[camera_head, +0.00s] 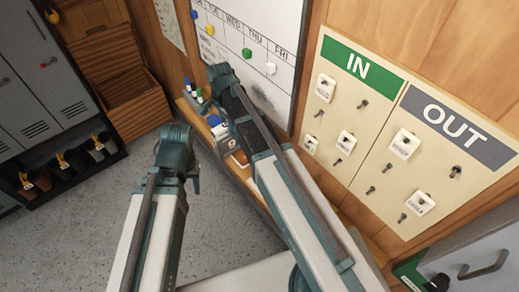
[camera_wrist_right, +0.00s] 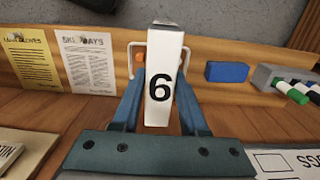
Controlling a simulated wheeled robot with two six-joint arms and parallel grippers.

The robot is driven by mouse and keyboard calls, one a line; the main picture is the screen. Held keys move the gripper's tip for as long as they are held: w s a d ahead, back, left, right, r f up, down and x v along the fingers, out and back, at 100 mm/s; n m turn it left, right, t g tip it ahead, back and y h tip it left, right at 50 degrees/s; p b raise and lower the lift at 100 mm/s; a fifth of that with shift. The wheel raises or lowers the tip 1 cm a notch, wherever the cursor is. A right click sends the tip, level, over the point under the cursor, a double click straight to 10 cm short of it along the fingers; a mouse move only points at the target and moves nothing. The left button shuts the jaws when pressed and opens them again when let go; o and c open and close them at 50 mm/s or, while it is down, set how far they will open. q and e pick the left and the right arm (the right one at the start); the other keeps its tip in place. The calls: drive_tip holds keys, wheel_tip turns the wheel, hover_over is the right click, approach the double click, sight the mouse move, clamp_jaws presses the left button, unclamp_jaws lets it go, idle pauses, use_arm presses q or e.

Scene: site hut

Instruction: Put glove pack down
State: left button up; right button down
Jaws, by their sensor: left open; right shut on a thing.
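My right gripper (camera_wrist_right: 160,98) is shut on a white upright block with a black 6 on its face (camera_wrist_right: 160,65). The block stands between the two blue fingers in the right wrist view, above the wooden ledge. I cannot tell whether it is the glove pack; no other glove pack is clearly seen. In the head view the white block (camera_head: 222,131) is partly hidden by my right arm. White wire loops and a bit of orange (camera_wrist_right: 138,72) show behind the fingers. My left gripper (camera_head: 196,183) is over the floor, open and apparently empty, its fingers mostly hidden by its wrist.
A narrow wooden ledge (camera_wrist_right: 230,122) runs below the whiteboard (camera_head: 275,60). On it are a blue block (camera_wrist_right: 227,72) and a grey marker holder (camera_wrist_right: 268,76) with several markers. An IN/OUT board (camera_head: 385,140) hangs at the right.

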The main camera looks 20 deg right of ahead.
drive_tip(key=s+d+f, duration=0.1)
drive_tip(key=s+d, duration=0.5)
drive_tip(key=d, duration=0.2)
drive_tip(key=shift+s+d+b, duration=0.2)
drive_tip(key=shift+b, duration=0.2)
drive_tip(key=f+b, duration=0.2)
drive_tip(key=d+f+b, duration=0.1)
drive_tip(key=shift+s+f+b, duration=0.3)
drive_tip(key=shift+s, duration=0.1)
drive_tip(key=shift+f, duration=0.2)
drive_tip(key=shift+c, duration=2.2)
unclamp_jaws()
